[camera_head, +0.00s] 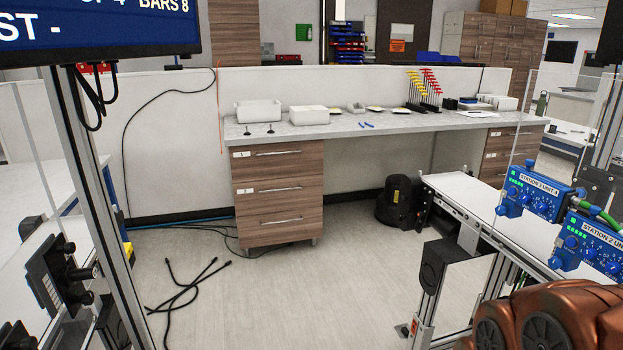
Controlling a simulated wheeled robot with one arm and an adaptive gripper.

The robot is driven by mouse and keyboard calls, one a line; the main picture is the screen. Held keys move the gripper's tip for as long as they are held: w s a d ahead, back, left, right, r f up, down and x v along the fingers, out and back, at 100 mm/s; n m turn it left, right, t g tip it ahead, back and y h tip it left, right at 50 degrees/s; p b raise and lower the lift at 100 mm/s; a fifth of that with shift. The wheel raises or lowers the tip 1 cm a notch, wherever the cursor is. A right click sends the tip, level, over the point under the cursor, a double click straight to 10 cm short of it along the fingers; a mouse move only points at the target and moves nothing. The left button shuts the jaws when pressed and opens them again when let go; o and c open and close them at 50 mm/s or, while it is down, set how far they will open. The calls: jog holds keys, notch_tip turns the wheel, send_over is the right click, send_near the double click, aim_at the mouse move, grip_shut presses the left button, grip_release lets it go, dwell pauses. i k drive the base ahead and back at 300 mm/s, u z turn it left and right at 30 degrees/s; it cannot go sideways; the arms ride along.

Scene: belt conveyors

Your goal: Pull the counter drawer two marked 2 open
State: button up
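The counter (345,127) stands against a low white partition, with a wood-grain drawer unit under its left end. That unit has three stacked drawers with long bar handles, all closed. The top drawer (290,167) and the middle drawer (290,198) each bear a small white label at the left; the marks are too small to read surely. The bottom drawer (285,232) shows no label. Another drawer unit (497,155) at the counter's right end also has small labels and is partly hidden. My gripper is not in view.
Black cables (185,290) lie on the floor left of centre. A black rounded object (398,203) stands right of the left drawer unit. A white-topped conveyor (480,197) is at right, a metal post (100,200) at left. Floor before the left drawers is mostly clear.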

aim_at(301, 192)
jog(key=i, duration=1.65)
jog(key=u, duration=0.35)
jog(key=i, duration=0.85)
jog(key=u, duration=0.5)
jog(key=i, duration=0.85)
jog(key=u, duration=0.45)
